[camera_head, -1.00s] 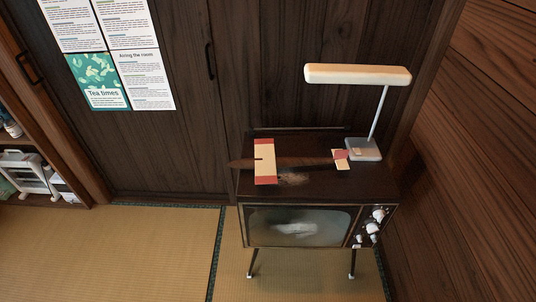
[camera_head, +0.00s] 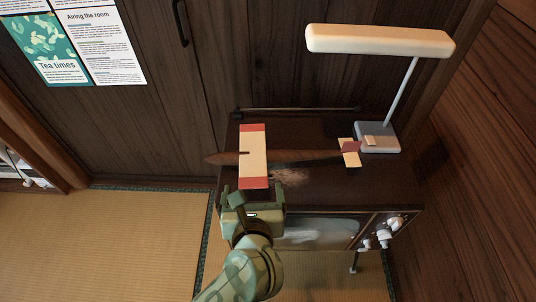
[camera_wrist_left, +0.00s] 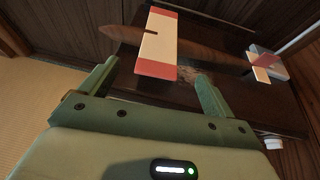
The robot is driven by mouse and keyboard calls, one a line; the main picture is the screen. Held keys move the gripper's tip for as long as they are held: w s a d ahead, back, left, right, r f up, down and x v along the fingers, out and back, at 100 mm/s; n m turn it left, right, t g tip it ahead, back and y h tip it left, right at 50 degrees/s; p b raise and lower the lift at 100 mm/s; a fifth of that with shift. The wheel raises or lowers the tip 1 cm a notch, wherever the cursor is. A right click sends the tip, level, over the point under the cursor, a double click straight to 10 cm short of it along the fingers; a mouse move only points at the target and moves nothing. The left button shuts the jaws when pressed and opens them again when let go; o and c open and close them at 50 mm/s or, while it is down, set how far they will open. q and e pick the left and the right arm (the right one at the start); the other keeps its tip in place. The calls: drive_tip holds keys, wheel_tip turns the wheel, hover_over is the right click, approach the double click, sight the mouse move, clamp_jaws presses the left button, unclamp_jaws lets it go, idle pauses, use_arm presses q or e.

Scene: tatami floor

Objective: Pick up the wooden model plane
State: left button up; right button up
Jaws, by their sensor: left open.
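The wooden model plane (camera_head: 300,158) lies on top of the old TV set (camera_head: 325,190). It has a dark brown body, a cream wing with red tips and a small cream and red tail beside the lamp base. Its nose points left and sticks out past the TV's left edge. My left gripper (camera_head: 251,196) is at the front edge of the TV, just in front of the wing's near red tip. In the left wrist view, the open fingers (camera_wrist_left: 155,85) stand either side of the near end of the plane's wing (camera_wrist_left: 160,48), with nothing between them. My right gripper is not in view.
A white desk lamp (camera_head: 380,40) stands at the right rear of the TV, its base (camera_head: 378,137) close to the plane's tail. Dark wooden panels (camera_head: 280,60) rise behind. Tatami floor (camera_head: 110,240) is clear at the left.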

sight(253, 165)
use_arm(q)
drive_tip(key=b+x, duration=0.2)
drive_tip(key=x, duration=0.4)
drive_tip(key=shift+s+f, duration=0.1)
drive_tip(key=shift+f, duration=0.05)
drive_tip(key=b+x, duration=0.3)
drive_tip(key=x, duration=0.1)
drive_tip(key=shift+w+f, duration=0.25)
drive_tip(key=shift+f, duration=0.05)
drive_tip(key=shift+w, duration=0.3)
drive_tip(key=shift+r, duration=0.15)
drive_tip(key=c, duration=1.1)
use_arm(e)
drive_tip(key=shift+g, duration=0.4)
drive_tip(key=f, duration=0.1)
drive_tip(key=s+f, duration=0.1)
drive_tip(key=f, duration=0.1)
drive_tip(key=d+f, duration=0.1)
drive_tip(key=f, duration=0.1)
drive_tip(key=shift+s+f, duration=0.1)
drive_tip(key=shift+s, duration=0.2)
